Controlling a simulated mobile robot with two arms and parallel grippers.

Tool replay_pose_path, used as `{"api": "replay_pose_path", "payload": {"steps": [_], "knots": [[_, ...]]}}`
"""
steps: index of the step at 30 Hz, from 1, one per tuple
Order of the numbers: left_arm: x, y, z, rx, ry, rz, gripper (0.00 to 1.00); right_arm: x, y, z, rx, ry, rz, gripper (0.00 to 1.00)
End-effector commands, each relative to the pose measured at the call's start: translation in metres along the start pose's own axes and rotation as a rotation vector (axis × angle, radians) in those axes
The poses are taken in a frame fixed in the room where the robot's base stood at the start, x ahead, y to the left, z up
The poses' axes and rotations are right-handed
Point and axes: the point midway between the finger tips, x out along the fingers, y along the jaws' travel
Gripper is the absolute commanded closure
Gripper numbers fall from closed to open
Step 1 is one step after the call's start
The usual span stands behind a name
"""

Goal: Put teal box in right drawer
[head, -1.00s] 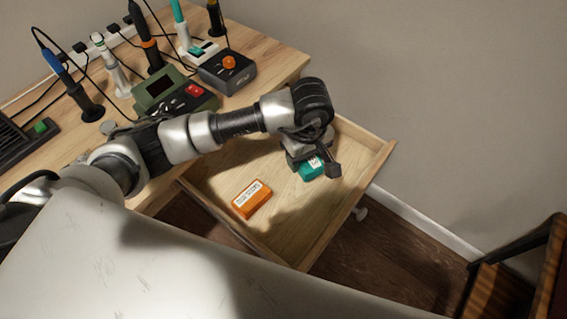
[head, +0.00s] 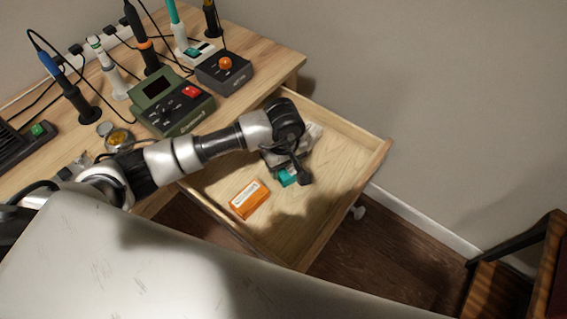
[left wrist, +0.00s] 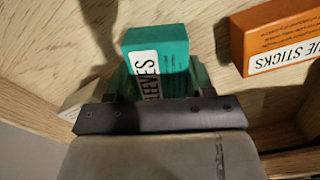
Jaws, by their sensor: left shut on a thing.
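The teal box (head: 288,178) is inside the open right drawer (head: 345,203), partly hidden under my left gripper (head: 292,174) in the head view. In the left wrist view the teal box (left wrist: 158,58) carries a white label reading "...LEEVES" and sits between the fingers. My left gripper (left wrist: 155,95) is shut on it, low inside the drawer. Whether the box touches the drawer floor, I cannot tell. My right gripper is not in view.
An orange box (head: 249,200) lies in the drawer, left of the teal box; it also shows in the left wrist view (left wrist: 280,40). The wooden desk (head: 285,67) holds a green soldering station (head: 172,103) and several tools.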

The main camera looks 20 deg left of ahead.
Motion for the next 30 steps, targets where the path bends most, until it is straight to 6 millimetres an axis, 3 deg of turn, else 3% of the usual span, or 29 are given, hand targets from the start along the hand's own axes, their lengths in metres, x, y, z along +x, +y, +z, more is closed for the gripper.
{"api": "replay_pose_path", "payload": {"steps": [6,7,12,24,30], "knots": [[0.002,0.000,0.000,0.000,0.001,0.001,0.71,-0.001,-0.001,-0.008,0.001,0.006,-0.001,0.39],[0.002,0.000,0.000,0.000,0.001,0.000,0.46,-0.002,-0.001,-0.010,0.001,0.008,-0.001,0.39],[0.002,0.000,0.000,0.000,0.000,0.000,0.22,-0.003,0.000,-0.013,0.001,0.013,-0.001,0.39],[-0.002,0.000,0.000,0.000,0.000,0.000,0.22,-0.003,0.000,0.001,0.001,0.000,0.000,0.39],[-0.042,0.001,-0.001,0.002,0.004,0.005,0.22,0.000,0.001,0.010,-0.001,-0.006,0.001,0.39]]}}
